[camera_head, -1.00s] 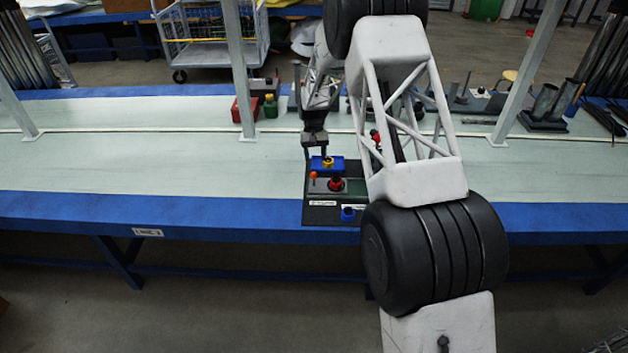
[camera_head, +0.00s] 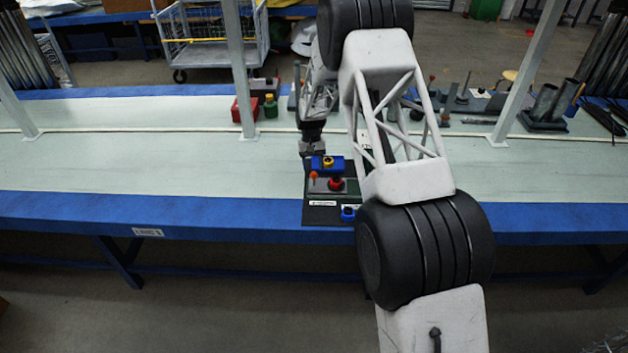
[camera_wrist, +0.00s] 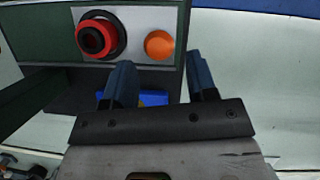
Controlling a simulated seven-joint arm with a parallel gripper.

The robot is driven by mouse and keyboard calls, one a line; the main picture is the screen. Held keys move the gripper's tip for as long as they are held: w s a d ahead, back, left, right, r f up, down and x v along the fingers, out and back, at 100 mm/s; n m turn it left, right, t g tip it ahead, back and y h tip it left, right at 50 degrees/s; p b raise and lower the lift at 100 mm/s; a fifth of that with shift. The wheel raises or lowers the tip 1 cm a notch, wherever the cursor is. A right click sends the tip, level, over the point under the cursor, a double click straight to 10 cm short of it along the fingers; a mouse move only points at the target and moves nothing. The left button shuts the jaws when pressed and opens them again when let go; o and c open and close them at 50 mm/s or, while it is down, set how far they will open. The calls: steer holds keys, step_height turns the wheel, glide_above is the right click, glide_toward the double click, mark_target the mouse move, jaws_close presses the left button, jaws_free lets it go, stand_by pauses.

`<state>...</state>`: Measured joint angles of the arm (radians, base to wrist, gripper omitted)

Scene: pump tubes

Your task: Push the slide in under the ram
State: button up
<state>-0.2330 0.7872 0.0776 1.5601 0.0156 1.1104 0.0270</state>
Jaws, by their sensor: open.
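The slide (camera_head: 323,185) is a grey piece on a black base plate at the table's front edge. It carries an orange knob (camera_head: 313,175) at its left end and a red ring with a black centre (camera_head: 336,184). Both also show in the wrist view, the orange knob (camera_wrist: 159,45) just beyond the fingers and the red ring (camera_wrist: 101,35) further left. My gripper (camera_wrist: 160,72) is open, its two dark blue fingers apart. In the head view it is behind a blue block with a yellow ring (camera_head: 328,162). I cannot make out the ram; my arm covers the fixture's right side.
A small blue part (camera_head: 348,214) sits at the plate's front right. A red box (camera_head: 244,110) and a green bottle (camera_head: 270,106) stand further back. Grey posts (camera_head: 240,70) rise from the table. The table left of the fixture is clear.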

mark_target(314, 179)
steer(key=shift+x, duration=2.95)
jaws_close()
